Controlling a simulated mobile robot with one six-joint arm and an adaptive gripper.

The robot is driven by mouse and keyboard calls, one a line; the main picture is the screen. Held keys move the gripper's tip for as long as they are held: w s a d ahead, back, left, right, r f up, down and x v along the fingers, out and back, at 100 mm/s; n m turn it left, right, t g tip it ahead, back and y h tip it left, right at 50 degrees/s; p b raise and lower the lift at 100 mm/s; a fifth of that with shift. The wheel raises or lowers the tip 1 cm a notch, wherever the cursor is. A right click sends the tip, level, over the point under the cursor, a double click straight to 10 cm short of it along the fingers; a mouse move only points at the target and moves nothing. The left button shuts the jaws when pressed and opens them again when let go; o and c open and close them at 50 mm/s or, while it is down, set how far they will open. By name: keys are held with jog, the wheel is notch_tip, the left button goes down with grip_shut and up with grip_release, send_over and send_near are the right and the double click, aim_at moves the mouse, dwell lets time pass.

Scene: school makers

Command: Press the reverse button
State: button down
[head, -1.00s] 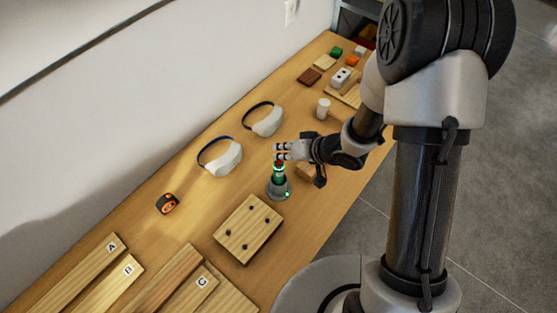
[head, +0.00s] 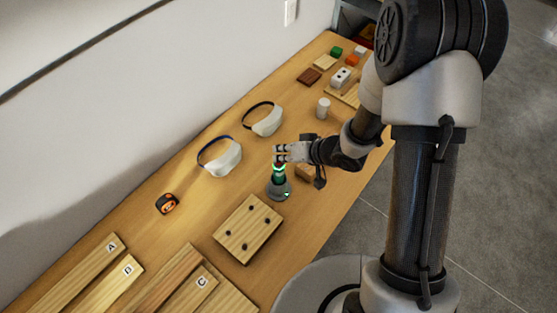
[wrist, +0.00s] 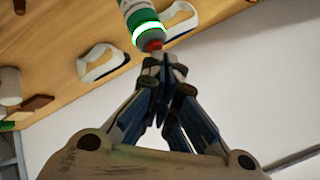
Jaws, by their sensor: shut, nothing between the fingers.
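A green and grey handheld device (head: 278,177) stands upright in a round grey base (head: 279,190) on the wooden table. A green ring glows near its top. In the wrist view the device (wrist: 143,25) shows a glowing ring and a red button-like part (wrist: 153,46) at its end. My gripper (head: 279,154) is shut and empty, at the top of the device. In the wrist view my fingertips (wrist: 163,62) are right by the red part; I cannot tell whether they touch it. No label is readable on the button.
A wooden block with dark holes (head: 249,229) lies in front of the base. Two white visors (head: 220,158) (head: 263,120) lie behind it. A small wooden block (head: 305,173) and a white cup (head: 323,108) are close to my arm. An orange-black tape measure (head: 167,204) is at left.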

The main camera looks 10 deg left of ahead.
jog(key=shift+f, duration=0.15)
dwell(0.4)
jog(key=shift+r+p, duration=0.65)
jog(key=shift+p, duration=0.1)
jog(key=shift+r, duration=0.1)
notch_tip(320, 180, up, 6)
jog(key=p, duration=0.6)
jog(key=shift+d+f, duration=0.1)
jog(key=shift+f, duration=0.1)
